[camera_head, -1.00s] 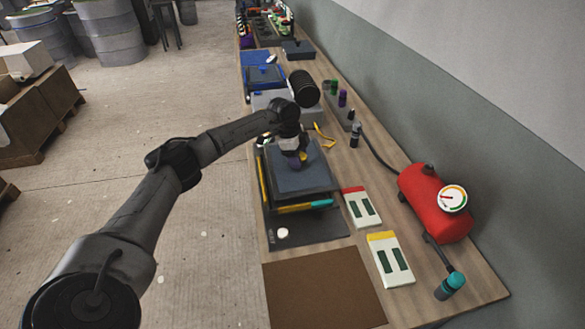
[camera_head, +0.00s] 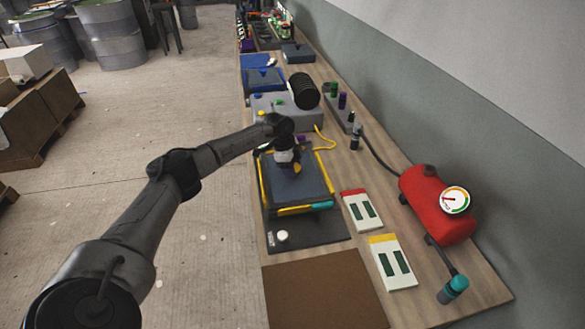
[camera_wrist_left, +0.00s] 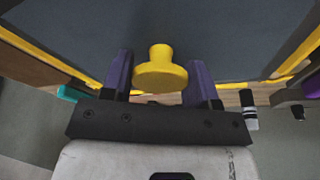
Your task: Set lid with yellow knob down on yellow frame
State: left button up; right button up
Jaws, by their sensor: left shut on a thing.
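The lid (camera_head: 290,185) is a dark blue-grey square plate. It lies level at the yellow frame (camera_head: 264,187), whose bars show along its left, front and right edges. Whether it fully touches the frame cannot be told. The lid also fills the upper part of the left wrist view (camera_wrist_left: 225,35), with yellow frame edges on both sides. My left gripper (camera_head: 296,168) is over the far part of the lid. Its purple fingers are shut on the yellow knob (camera_wrist_left: 160,72), one on each side. My right gripper is not in view.
A dark mat with a white round piece (camera_head: 282,236) lies in front of the frame. Two white cards (camera_head: 361,210) (camera_head: 392,262), a red tank with a gauge (camera_head: 437,205) and a brown board (camera_head: 323,290) are nearby. A grey box (camera_head: 270,107) stands behind.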

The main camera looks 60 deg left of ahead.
pick_arm(q)
jog(key=o, duration=1.2)
jog(key=shift+p+v, duration=1.1)
jog(key=shift+v, duration=4.95)
jog(key=shift+w, duration=0.1)
jog(key=shift+d+r, duration=0.1)
